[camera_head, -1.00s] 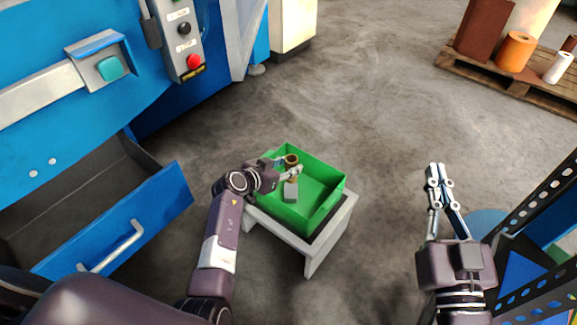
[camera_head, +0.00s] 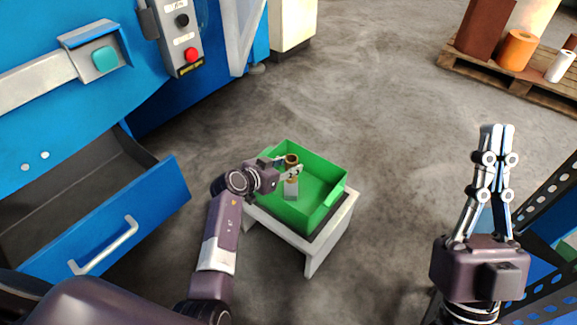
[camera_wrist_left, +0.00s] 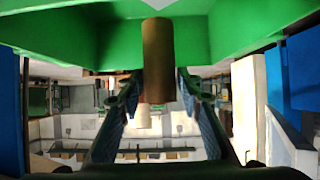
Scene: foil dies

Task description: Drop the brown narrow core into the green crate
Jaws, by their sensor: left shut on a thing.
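The brown narrow core (camera_head: 291,161) is a small tube held upright in my left gripper (camera_head: 291,169), above the back left part of the green crate (camera_head: 325,211). In the left wrist view the core (camera_wrist_left: 157,60) stands between the two fingers, with the green crate wall (camera_wrist_left: 55,35) close by. The left fingers are shut on the core. The crate is open-topped and sits on a pale stand. My right gripper (camera_head: 497,135) is at the right, empty, its fingertips together.
A grey block (camera_head: 290,190) lies in the crate below the left gripper. An open blue drawer (camera_head: 120,225) is at the left, under a blue machine. A pallet (camera_head: 505,80) with rolls stands at the back right. Black perforated rails (camera_head: 548,205) are at the right. The floor between is clear.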

